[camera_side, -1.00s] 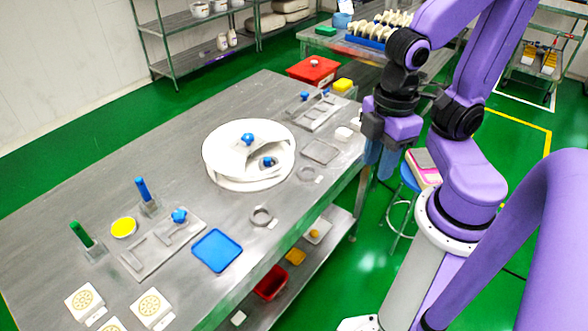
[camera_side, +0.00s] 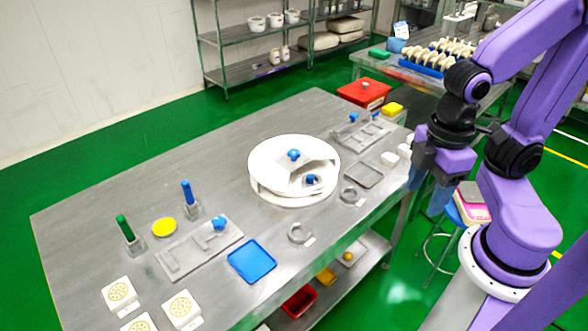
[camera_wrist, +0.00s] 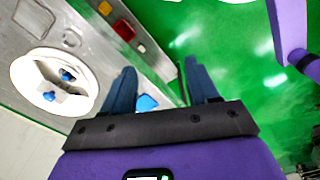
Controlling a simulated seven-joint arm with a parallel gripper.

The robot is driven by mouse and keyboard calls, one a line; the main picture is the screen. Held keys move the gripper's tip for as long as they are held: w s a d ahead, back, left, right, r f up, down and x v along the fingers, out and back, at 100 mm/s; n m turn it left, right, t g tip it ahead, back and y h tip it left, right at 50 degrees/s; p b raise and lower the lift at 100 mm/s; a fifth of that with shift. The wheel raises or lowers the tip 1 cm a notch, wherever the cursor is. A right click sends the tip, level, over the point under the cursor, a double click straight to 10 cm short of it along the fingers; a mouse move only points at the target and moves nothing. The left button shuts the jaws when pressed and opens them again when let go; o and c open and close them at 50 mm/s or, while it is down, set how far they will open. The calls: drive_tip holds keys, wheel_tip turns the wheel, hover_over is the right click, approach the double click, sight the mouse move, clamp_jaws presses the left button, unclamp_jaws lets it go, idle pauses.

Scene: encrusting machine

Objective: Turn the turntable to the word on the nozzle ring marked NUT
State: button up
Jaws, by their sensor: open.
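The white round turntable (camera_side: 262,160) stands on the steel table, with two blue knobs (camera_side: 294,154) on it. It also shows at the left of the wrist view (camera_wrist: 35,72). Two small grey rings lie on the table: one in front of the turntable (camera_side: 292,236), one to its right (camera_side: 345,197). Each has a small white tag beside it; the lettering is too small to read. My gripper (camera_side: 440,196) hangs beyond the table's right edge, well apart from the turntable. In the wrist view its two blue fingers (camera_wrist: 160,75) are spread apart with nothing between them.
A blue tray (camera_side: 252,262), a metal plate with a blue knob (camera_side: 190,250), and green and blue upright handles (camera_side: 124,228) occupy the table's near left. Another fixture (camera_side: 360,135) and a red bin (camera_side: 364,93) are at the far right. The table's left rear is bare.

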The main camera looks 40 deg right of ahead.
drive_tip(key=w+a+r+m, duration=0.2)
drive_tip(key=w+a+m, duration=0.15)
drive_tip(key=w, duration=0.65)
drive_tip(key=m, duration=0.9)
hover_over(295, 152)
drive_tip(key=f, duration=0.1)
wheel_tip(295, 152, down, 17)
drive_tip(key=shift+r, duration=0.1)
clamp_jaws()
